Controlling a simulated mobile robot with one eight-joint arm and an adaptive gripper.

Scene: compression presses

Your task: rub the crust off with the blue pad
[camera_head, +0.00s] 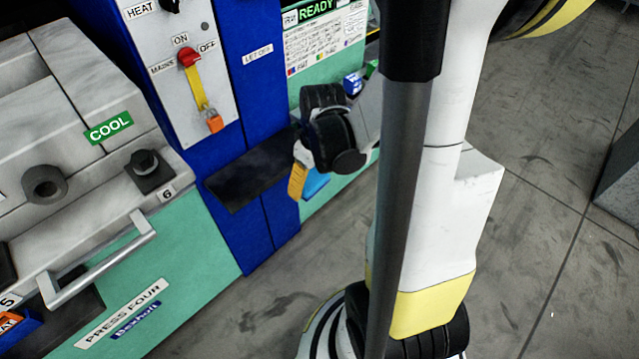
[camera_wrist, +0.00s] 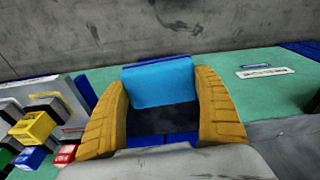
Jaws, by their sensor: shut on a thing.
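The blue pad (camera_wrist: 158,84) is held between the two ribbed yellow fingers of my gripper (camera_wrist: 160,100) in the wrist view. In the head view a sliver of the pad (camera_head: 316,184) shows beside a yellow finger of my gripper (camera_head: 304,182). My gripper is at the right end of a dark flat plate (camera_head: 240,182) that juts from the blue column. A dark surface (camera_wrist: 160,120) also shows between the fingers, below the pad. I cannot make out a distinct crust, or whether the pad touches the plate.
A press with a green COOL label (camera_head: 108,127) and a metal handle (camera_head: 105,262) stands at the left. A red mains switch (camera_head: 188,58) with an orange-ended yellow tag is above the plate. Coloured blocks (camera_wrist: 38,128) show at the wrist view's left. Grey floor (camera_head: 560,250) is open at right.

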